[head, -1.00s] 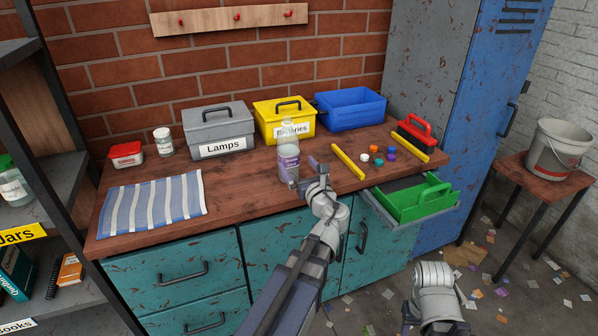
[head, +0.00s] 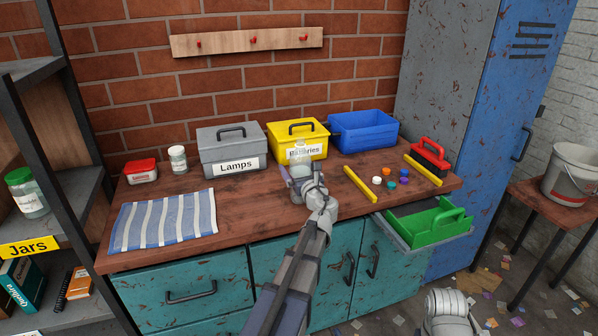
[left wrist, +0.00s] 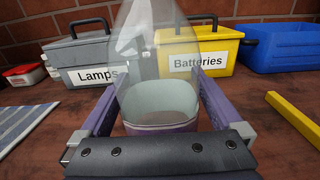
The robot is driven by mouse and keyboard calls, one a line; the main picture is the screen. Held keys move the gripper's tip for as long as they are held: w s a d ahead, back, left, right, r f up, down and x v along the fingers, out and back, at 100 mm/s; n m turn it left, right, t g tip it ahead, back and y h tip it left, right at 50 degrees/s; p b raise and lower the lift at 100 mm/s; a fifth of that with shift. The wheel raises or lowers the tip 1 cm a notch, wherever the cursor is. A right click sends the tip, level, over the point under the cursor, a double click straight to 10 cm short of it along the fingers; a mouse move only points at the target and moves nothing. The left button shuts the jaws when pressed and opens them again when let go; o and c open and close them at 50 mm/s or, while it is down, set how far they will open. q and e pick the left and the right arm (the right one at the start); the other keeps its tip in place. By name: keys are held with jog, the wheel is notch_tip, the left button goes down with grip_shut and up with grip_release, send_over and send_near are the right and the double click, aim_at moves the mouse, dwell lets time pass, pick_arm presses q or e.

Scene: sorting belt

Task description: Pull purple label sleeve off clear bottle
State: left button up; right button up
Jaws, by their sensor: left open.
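The clear bottle (head: 302,158) stands upright on the wooden worktop, partly hidden behind my left gripper (head: 301,180). In the left wrist view the bottle (left wrist: 160,45) is close in front, its top cut off by the frame. The purple label sleeve (left wrist: 160,127) shows low around the bottle. My left gripper (left wrist: 158,95) is open, with one purple finger on each side of the bottle. I cannot tell whether the fingers touch it. My right gripper is not in view; only part of that arm shows at the bottom right of the head view.
The grey Lamps box (head: 232,157), yellow Batteries box (head: 283,137) and blue bin (head: 362,132) stand behind. A striped cloth (head: 165,220) lies left. Yellow bars (head: 359,185), several caps (head: 390,186) and a red-handled box (head: 430,156) lie right. A drawer with a green tray (head: 440,226) stands open.

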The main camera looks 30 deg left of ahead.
aim_at(300, 170)
pick_arm(q)
jog(key=c, duration=1)
jog(key=o, duration=1)
jog(key=v, duration=0.7)
jog(key=shift+s+d, duration=0.25)
jog(key=shift+s, duration=0.05)
